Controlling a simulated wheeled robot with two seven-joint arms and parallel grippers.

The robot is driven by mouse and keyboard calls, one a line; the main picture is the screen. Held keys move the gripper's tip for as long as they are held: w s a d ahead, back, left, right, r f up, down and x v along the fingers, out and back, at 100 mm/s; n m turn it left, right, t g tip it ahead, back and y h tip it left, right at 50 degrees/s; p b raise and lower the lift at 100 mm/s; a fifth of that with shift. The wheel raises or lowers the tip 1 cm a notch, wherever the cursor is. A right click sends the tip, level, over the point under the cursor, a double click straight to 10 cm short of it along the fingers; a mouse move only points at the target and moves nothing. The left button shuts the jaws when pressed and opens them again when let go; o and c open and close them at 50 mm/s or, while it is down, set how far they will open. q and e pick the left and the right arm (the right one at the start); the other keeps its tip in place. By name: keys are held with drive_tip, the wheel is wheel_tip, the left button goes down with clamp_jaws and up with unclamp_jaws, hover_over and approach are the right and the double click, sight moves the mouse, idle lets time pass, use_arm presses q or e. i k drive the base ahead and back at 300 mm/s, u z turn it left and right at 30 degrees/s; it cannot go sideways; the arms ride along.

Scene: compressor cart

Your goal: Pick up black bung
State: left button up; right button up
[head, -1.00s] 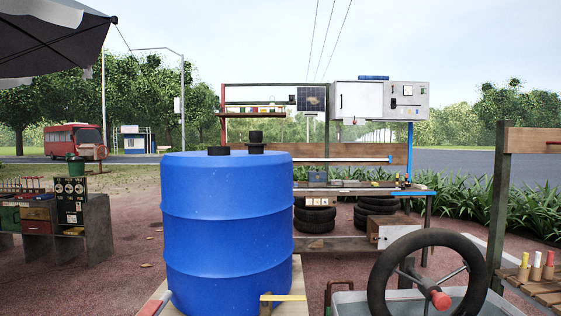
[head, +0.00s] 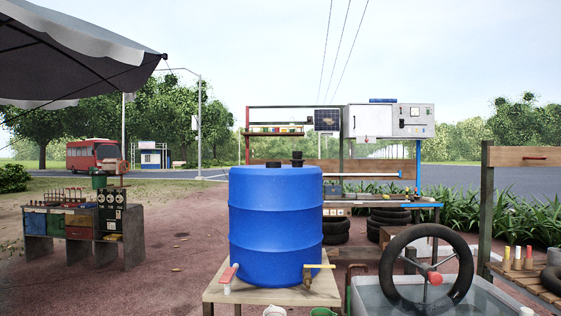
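A blue barrel (head: 276,225) stands upright on a wooden stand (head: 215,290) near the middle of the head view. Two black pieces sit on its top: a low, wide black cap (head: 273,165) at the middle and a taller stepped black fitting (head: 297,158) to its right. I cannot tell for sure which of them is the black bung. Neither of my grippers is in view.
A tyre (head: 387,271) stands in a water tub (head: 480,303) at the right. A workbench (head: 38,212) is at the left. Paved ground lies between.

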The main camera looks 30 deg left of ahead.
sight(297, 161)
drive_tip(key=u, duration=0.65)
drive_tip(key=i, duration=0.7)
drive_tip(key=u, duration=0.4)
